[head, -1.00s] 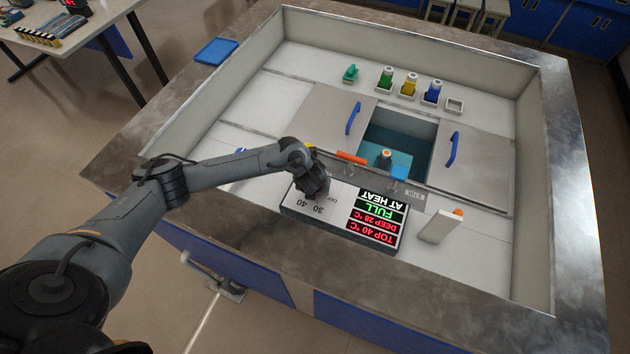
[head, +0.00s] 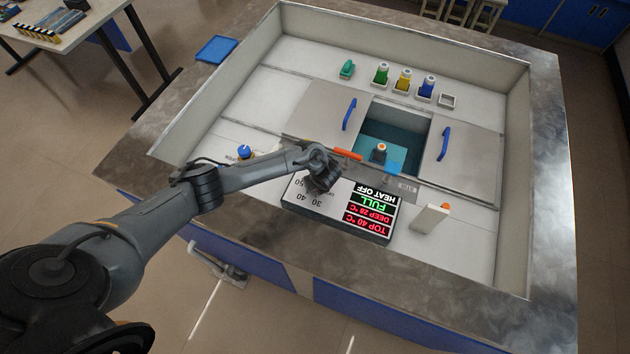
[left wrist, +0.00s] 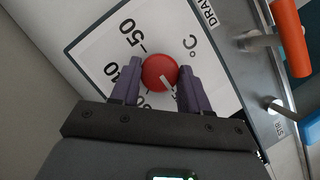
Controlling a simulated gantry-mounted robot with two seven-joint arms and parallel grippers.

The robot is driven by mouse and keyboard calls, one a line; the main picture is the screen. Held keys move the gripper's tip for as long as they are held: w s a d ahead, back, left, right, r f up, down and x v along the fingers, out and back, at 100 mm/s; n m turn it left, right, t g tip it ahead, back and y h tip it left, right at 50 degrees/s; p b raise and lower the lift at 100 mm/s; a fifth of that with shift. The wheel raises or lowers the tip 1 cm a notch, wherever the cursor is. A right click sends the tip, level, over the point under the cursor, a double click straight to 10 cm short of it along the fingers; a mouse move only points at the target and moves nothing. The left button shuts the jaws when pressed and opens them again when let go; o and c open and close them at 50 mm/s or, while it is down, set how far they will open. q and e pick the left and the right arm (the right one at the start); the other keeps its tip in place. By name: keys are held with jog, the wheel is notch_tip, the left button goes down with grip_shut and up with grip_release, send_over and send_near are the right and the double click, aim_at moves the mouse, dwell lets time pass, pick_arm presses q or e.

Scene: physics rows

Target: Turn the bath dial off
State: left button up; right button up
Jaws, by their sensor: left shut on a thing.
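The bath dial (left wrist: 158,71) is a round red knob with a white pointer mark on a white scale plate in the left wrist view. The plate's 50 and part of another number show; the mark points down and right there, towards my right-hand finger. My left gripper (left wrist: 160,82) is shut on the dial, one purple finger on each side. In the head view my left gripper (head: 322,184) covers the dial on the control box (head: 304,204). The box's display (head: 370,213) reads HEAT OFF, FULL, DEEP 28 °C and TOP 40 °C. My right gripper is not in view.
Behind the box, an orange handle (head: 348,154) and a blue handle (head: 392,167) stand close to my gripper. The bath opening (head: 410,128) lies between two lids with blue handles. A blue knob (head: 245,152) is near my forearm; a white block (head: 430,218) stands at the right.

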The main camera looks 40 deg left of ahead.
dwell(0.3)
pick_arm(q)
jog(key=o, duration=1)
jog(key=shift+o, duration=0.2)
jog(key=p+v, duration=0.4)
jog(key=v, duration=0.6)
jog(key=shift+r, duration=0.4)
jog(key=shift+d, duration=0.15)
jog(key=shift+r, duration=0.1)
